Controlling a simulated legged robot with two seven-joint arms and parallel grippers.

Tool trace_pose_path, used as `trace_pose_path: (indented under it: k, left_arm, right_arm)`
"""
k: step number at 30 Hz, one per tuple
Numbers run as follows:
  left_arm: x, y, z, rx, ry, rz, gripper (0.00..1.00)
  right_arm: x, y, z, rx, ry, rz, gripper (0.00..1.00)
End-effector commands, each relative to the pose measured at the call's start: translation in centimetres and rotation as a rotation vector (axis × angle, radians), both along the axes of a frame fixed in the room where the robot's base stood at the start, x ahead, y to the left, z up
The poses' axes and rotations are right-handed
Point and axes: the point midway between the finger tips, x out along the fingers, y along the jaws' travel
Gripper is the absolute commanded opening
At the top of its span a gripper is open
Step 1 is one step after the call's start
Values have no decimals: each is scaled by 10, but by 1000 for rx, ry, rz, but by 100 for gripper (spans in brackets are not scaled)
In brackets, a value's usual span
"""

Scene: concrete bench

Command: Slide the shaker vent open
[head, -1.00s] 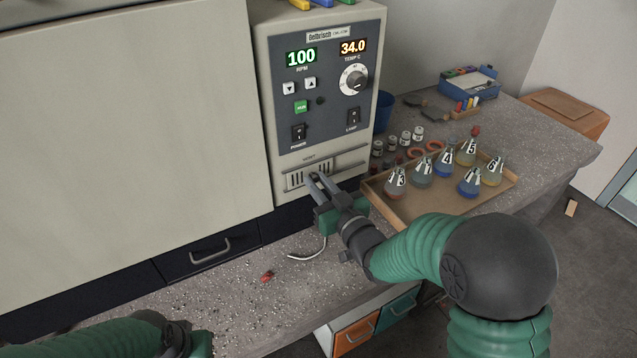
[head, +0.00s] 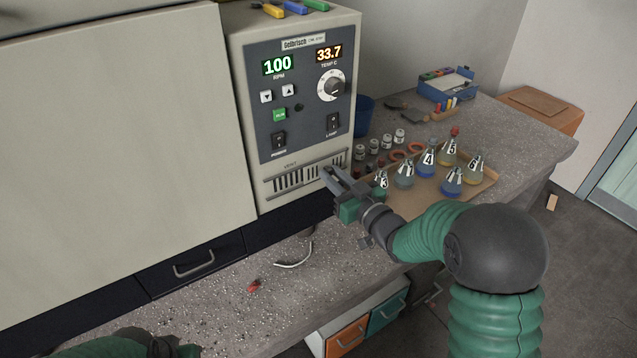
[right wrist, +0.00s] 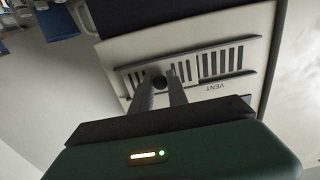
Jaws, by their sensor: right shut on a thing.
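The shaker (head: 298,100) has a grey control panel, and its vent (head: 292,180) is a slotted strip low on the front. A row of dark slots shows left of my right gripper (head: 328,172). That gripper is at the vent's right part, its fingers shut on the vent's small dark knob (right wrist: 159,82).
A wooden tray (head: 425,203) with several numbered flasks stands just right of my right gripper. Small jars and orange rings lie behind it. The front bench is otherwise mostly clear.

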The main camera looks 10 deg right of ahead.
Motion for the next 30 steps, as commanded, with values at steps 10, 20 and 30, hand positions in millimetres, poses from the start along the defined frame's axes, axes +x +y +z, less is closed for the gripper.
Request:
trace_pose_path:
  k: [10,20,30]
  left_arm:
    - [0,0,1,0,0,0,0]
    - [0,0,0,0,0,0,0]
    - [0,0,1,0,0,0,0]
  right_arm:
    - [3,-9,5,2,-11,-15,23]
    - [2,-7,2,0,-4,-11,41]
    - [-33,-21,1,0,-1,-14,41]
